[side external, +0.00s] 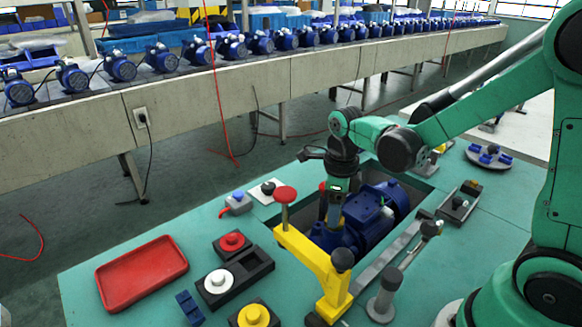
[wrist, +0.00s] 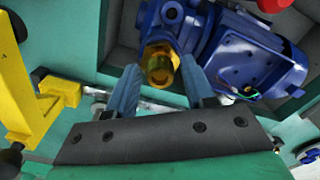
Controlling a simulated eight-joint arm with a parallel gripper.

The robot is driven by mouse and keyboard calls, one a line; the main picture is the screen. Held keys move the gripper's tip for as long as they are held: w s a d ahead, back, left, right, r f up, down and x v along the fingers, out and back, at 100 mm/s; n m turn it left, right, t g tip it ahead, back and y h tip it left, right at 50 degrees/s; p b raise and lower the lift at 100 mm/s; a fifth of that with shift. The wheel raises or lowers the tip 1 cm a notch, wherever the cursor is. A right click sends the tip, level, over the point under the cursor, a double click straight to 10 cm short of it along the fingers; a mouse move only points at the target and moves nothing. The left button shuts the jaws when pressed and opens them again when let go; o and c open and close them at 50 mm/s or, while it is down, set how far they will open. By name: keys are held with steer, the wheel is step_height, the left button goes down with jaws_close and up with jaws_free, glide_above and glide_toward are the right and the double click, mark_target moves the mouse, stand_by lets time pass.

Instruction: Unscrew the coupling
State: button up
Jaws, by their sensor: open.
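The coupling (wrist: 160,66) is a brass-yellow fitting on the blue pump (wrist: 245,55) in the wrist view. The pump also shows in the side external view (side external: 378,210), lying in a recess in the green table. My gripper (wrist: 161,70) is open, with one finger on each side of the coupling in the picture. I cannot tell whether the fingers touch it or how far apart in depth they are. In the side external view my gripper (side external: 333,212) points down at the left end of the pump, and the coupling is hidden.
A yellow clamp frame (side external: 318,262) with a red knob stands close to my gripper. A red tray (side external: 142,272) lies empty at the left. Black holders with red and white round parts (side external: 233,242) sit in front. A grey-topped post (side external: 385,293) stands at the front.

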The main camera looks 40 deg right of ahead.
jaws_close()
steer(key=n, duration=0.3)
steer(key=shift+n, duration=0.3)
steer(key=n, duration=0.3)
steer(key=shift+n, duration=0.6)
steer(key=n, duration=0.6)
